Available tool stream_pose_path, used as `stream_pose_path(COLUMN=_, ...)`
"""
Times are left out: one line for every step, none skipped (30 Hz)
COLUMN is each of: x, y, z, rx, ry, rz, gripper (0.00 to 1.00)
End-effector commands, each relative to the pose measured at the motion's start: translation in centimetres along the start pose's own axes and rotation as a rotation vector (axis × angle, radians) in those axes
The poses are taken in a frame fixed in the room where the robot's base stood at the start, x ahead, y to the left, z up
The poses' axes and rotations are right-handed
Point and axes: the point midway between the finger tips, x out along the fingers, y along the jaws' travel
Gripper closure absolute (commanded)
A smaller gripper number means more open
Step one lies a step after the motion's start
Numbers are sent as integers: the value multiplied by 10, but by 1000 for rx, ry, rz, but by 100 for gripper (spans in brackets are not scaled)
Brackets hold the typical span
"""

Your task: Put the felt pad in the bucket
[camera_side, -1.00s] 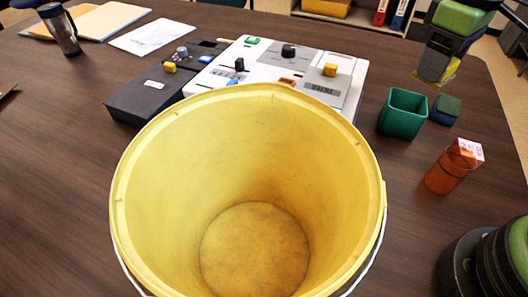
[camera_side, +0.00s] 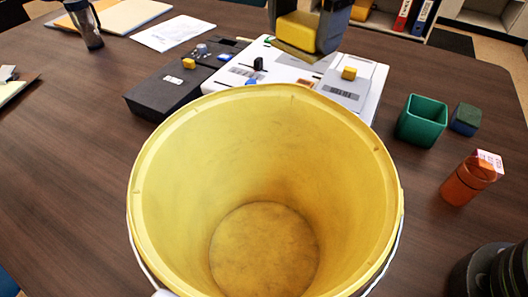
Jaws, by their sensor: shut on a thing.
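The yellow bucket (camera_side: 170,205) stands upright and open in the foreground of the side view. Its inside is visible down to the round floor, and it is empty. My gripper (camera_side: 302,48) is at the top of the picture, beyond the bucket's far rim and above the white panel. It is shut on a flat mustard-coloured piece (camera_side: 293,51), which looks like the felt pad. The fingers hide part of the pad, and the top of the gripper is cut off by the frame edge.
A white panel (camera_side: 325,85) and a dark box (camera_side: 165,95) with knobs lie behind the bucket. A green square cup (camera_side: 422,122), a small dark block (camera_side: 465,119) and an orange container (camera_side: 467,182) stand on the right.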

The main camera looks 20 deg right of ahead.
Motion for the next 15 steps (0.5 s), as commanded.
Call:
stream_pose_path(x=-1, y=1, z=-9, rx=-47, ry=1, rz=1, gripper=62)
stream_pose_path(x=-2, y=1, z=-13, rx=-77, ry=1, rz=1, gripper=62)
stream_pose_path(x=-3, y=1, z=-20, rx=-121, ry=0, rz=1, gripper=62)
stream_pose_path(x=-3, y=1, z=-25, rx=-152, ry=1, rz=0, gripper=62)
stream_pose_path(x=-3, y=0, z=-30, rx=-189, ry=1, rz=0, gripper=62)
stream_pose_path(x=-4, y=-1, z=-37, rx=-238, ry=1, rz=1, gripper=62)
stream_pose_path(x=-3, y=-2, z=-43, rx=-279, ry=1, rz=-1, gripper=62)
stream_pose_path(x=-2, y=-4, z=-50, rx=-326, ry=1, rz=-1, gripper=62)
stream_pose_path(x=-1, y=-6, z=-56, rx=-382, ry=1, rz=-3, gripper=62)
stream_pose_path(x=1, y=-8, z=-61, rx=-422, ry=0, rz=-3, gripper=62)
stream_pose_path(x=2, y=-10, z=-65, rx=-460, ry=0, rz=-4, gripper=62)
stream_pose_path(x=4, y=-13, z=-69, rx=-494, ry=1, rz=-3, gripper=62)
stream_pose_path(x=5, y=-14, z=-71, rx=-521, ry=0, rz=-2, gripper=62)
stream_pose_path(x=7, y=-16, z=-74, rx=-548, ry=0, rz=-3, gripper=62)
stream_pose_path(x=9, y=-19, z=-78, rx=-583, ry=1, rz=-4, gripper=62)
